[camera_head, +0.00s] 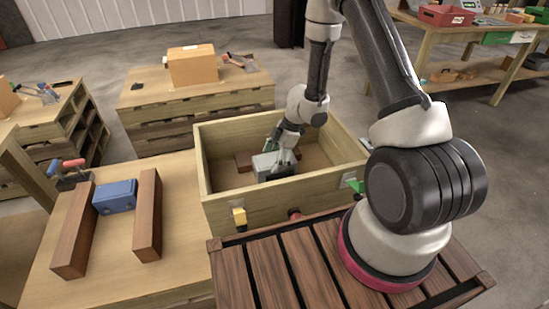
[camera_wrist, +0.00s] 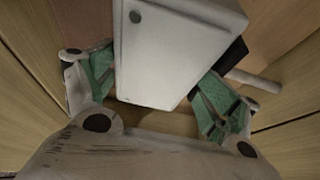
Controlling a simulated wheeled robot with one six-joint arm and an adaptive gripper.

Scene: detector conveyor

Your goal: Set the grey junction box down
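The grey junction box (camera_head: 264,163) is inside the wooden bin (camera_head: 262,211), near its middle. In the wrist view the box (camera_wrist: 172,50) is pale, with a dark round spot on its face, and sits slightly turned. My gripper (camera_head: 284,160) reaches down into the bin from above. Its green finger pads (camera_wrist: 160,85) lie against both sides of the box, so it is shut on it. The underside of the box is hidden, so I cannot tell whether it touches the bin floor.
Left of the bin, a blue box (camera_head: 115,196) sits between two brown wooden bars (camera_head: 147,215) on a wooden table (camera_head: 185,215). A cardboard box (camera_head: 192,67) stands on a bench behind.

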